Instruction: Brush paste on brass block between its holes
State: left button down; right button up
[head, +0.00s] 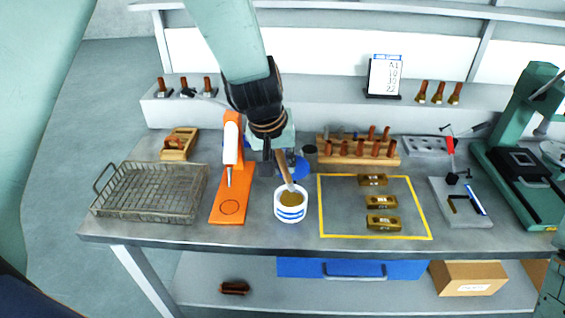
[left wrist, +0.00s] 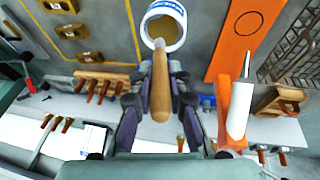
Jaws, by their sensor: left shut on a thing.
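My left gripper (head: 276,157) is shut on the wooden handle of a brush (head: 283,171), above a white pot with blue bands (head: 291,212). The brush slants down into the brown paste (head: 291,199), which hides its tip. In the left wrist view, the handle (left wrist: 160,95) lies between the fingers of the gripper (left wrist: 160,82), and the pot (left wrist: 163,8) is beyond. Three brass blocks lie in a column inside a yellow outline: far (head: 372,180), middle (head: 380,202) and near (head: 383,222). Their holes are too small to make out clearly. My right gripper is out of view.
An orange stand (head: 231,208) is left of the pot, with a wire basket (head: 150,190) further left. A wooden rack of handled tools (head: 358,160) stands behind the blocks. A green press (head: 520,170) is at the right. The outlined area's left part is clear.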

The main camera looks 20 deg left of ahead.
pick_arm(q)
jog(key=shift+r+p, duration=1.5)
jog(key=shift+r, duration=0.45)
jog(key=shift+f, duration=0.1)
jog(key=shift+w, duration=0.15)
